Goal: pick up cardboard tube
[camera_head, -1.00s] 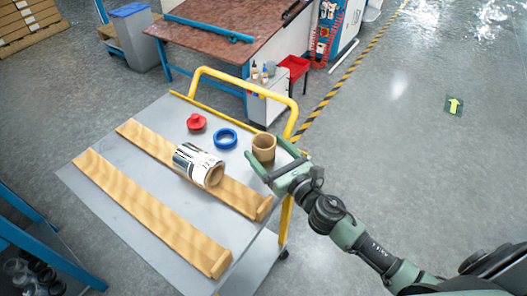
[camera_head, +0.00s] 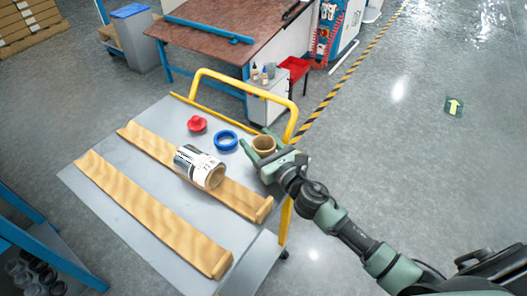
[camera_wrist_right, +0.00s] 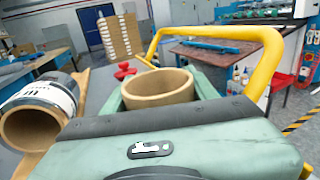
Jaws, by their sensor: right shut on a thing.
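The cardboard tube (camera_head: 264,143) is a short, upright brown ring at the right edge of the grey cart top, near the yellow handle. My right gripper (camera_head: 262,147) is shut on it, with one green finger on each side. In the right wrist view the tube (camera_wrist_right: 158,87) stands between the fingers, its open top facing up; its lower part is hidden behind the gripper body. I cannot tell if it still touches the cart. My left gripper is not in view.
A blue ring (camera_head: 225,140) and a red knob-like part (camera_head: 197,124) sit near the tube. The yellow handle (camera_head: 240,80) rises behind.

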